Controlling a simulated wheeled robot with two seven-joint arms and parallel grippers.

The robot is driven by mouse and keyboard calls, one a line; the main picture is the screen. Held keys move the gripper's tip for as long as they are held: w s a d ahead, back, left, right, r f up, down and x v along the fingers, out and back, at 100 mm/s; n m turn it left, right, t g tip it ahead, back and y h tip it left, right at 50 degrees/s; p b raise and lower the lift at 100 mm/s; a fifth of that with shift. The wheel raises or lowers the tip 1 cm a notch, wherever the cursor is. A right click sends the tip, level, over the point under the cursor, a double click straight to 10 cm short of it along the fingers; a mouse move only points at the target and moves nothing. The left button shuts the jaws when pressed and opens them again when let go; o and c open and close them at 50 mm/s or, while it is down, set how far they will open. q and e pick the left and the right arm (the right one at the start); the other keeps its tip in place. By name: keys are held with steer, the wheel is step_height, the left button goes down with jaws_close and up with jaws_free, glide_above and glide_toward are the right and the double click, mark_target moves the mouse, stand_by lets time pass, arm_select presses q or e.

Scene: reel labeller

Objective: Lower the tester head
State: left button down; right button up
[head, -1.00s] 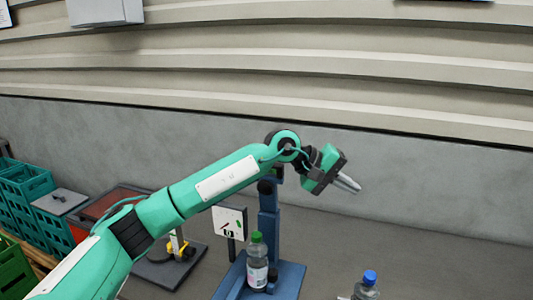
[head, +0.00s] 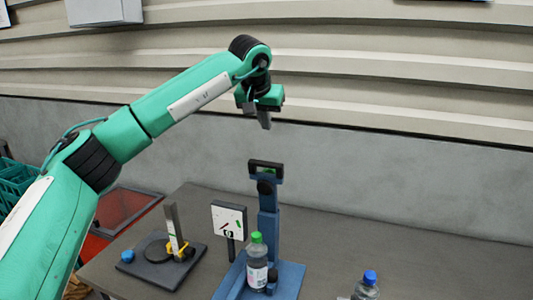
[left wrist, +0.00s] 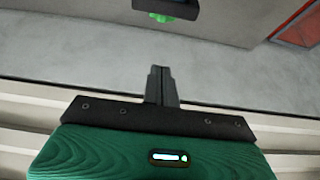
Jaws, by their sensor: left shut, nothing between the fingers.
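The tester is a blue stand (head: 268,215) with a dark tester head (head: 266,169) at the top of its column. A clear bottle with a green cap (head: 257,262) stands upright on its blue base, with a clear gap below the head. My left gripper (head: 265,121) is shut and empty, pointing down above the tester head and apart from it. Its closed fingers show in the left wrist view (left wrist: 158,72). A dark part and a green piece are cut off at that view's top edge; I cannot tell for sure what they are. My right gripper is out of view.
A white panel with marks (head: 229,219) stands left of the column. Further left is a dark fixture (head: 165,270) with an upright post and a yellow part. A blue-capped bottle (head: 366,287) stands at the front right.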

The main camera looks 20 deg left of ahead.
arm_select(q)
steer(key=shift+f, duration=0.1)
steer(key=p, duration=0.5)
glide_above(266, 174)
steer(key=w, duration=0.4)
step_height(266, 174, down, 8)
steer(key=shift+d+f, duration=0.1)
steer(key=shift+f, duration=0.15)
steer(key=s, duration=0.3)
steer(key=shift+f+p, duration=0.2)
steer(key=shift+p, duration=0.1)
steer(key=shift+s, duration=0.45)
steer(key=shift+f, duration=0.2)
